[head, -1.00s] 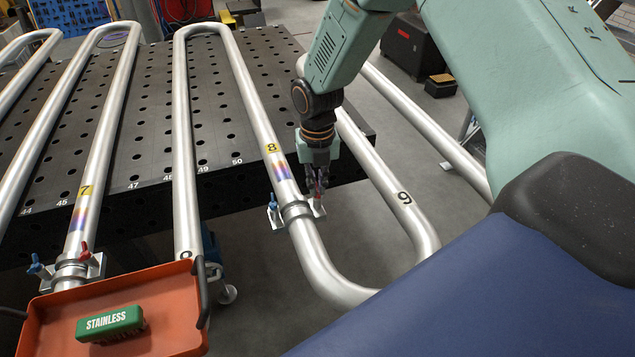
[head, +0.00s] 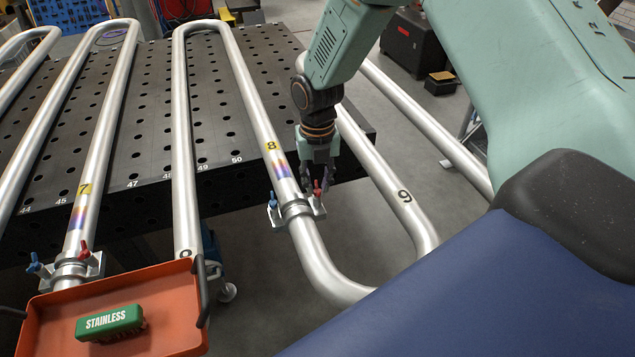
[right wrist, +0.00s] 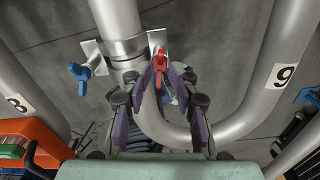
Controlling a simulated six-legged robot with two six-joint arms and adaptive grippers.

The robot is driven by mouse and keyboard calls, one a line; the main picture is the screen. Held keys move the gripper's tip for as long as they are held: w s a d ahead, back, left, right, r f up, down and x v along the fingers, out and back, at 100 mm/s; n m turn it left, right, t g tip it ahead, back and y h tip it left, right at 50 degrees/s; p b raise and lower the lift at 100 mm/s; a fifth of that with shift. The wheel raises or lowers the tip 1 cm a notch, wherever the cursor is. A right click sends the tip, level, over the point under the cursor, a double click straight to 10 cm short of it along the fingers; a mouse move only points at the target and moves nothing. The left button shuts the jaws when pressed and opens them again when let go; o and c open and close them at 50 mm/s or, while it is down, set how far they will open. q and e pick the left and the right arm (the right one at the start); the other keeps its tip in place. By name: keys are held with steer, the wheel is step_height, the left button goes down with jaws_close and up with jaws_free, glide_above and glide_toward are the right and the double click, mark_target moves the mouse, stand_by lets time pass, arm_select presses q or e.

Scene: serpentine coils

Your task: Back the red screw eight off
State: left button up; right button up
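The red screw (head: 317,187) stands on the right side of the clamp (head: 296,211) around the pipe marked 8 (head: 274,160). It also shows in the right wrist view (right wrist: 160,68), pointing up toward the camera. My right gripper (head: 319,182) hangs over it from above. In the right wrist view its two purple-padded fingers (right wrist: 162,74) are spread, one on each side of the red screw, with gaps visible between pads and screw. A blue screw (head: 273,201) sits on the clamp's left side. My left gripper is not in view.
Pipe 9 (head: 405,197) curves close to the right of the gripper. The pipe marked 7 (head: 83,190) has its own clamp with red and blue screws. The perforated table (head: 230,185) lies behind.

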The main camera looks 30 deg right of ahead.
mark_target(317, 187)
step_height(317, 187, up, 11)
steer(key=shift+r, duration=0.15)
steer(key=shift+s, duration=0.1)
stand_by(0.4)
steer(key=shift+a, duration=0.1)
